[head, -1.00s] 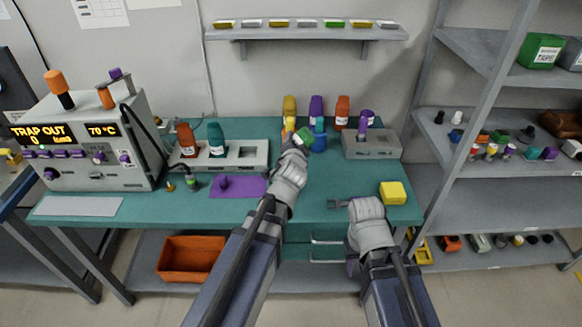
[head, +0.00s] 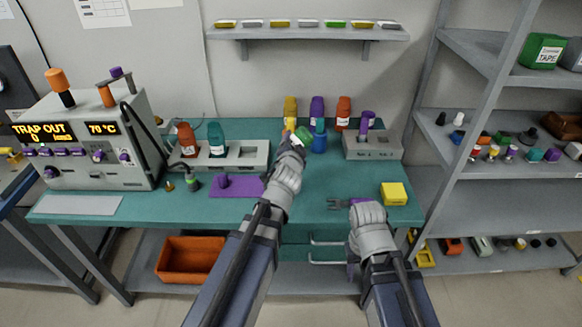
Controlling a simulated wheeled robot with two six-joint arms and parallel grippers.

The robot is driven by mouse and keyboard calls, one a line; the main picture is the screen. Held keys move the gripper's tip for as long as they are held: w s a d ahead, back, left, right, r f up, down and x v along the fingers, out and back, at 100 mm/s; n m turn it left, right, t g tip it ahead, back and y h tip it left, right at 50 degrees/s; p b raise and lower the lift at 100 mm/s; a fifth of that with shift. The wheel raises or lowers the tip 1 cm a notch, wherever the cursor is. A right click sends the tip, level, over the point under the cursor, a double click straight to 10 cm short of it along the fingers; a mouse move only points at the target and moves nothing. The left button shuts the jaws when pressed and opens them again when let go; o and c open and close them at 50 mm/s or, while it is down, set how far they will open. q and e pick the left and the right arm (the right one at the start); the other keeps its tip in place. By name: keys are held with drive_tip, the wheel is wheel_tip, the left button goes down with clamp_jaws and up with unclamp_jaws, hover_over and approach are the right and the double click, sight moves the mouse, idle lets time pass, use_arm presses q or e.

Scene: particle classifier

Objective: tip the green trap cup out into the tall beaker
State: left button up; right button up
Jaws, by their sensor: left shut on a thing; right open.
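My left gripper (head: 292,142) is shut on the green trap cup (head: 304,133), which is held tilted above the back middle of the bench. The gripper hides part of the cup. A blue vessel (head: 319,143), which looks like the tall beaker, stands just right of the cup. I cannot tell whether the cup touches it or whether anything is pouring. My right gripper (head: 334,204) is open and empty above the front right of the bench.
Yellow, purple and orange bottles (head: 343,113) stand along the back. A grey block (head: 371,145) holds a purple item on the right. A yellow box (head: 394,194) sits at the front right.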

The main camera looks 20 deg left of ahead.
use_arm(q)
drive_tip(key=shift+s+a+n+t+b, duration=0.15)
drive_tip(key=shift+n+t+b, duration=0.3)
drive_tip(key=shift+b, duration=0.25)
drive_tip(key=shift+s+a+n+t+b, duration=0.1)
drive_tip(key=shift+s+n+t+b, duration=0.05)
drive_tip(key=shift+n+t+b, duration=0.4)
use_arm(e)
drive_tip(key=shift+s+d+f, duration=0.1)
drive_tip(key=shift+d+f, duration=0.35)
drive_tip(key=shift+f, duration=0.25)
drive_tip(key=shift+s+d+f, duration=0.1)
drive_tip(key=shift+d+f, duration=0.35)
drive_tip(key=shift+f, duration=0.25)
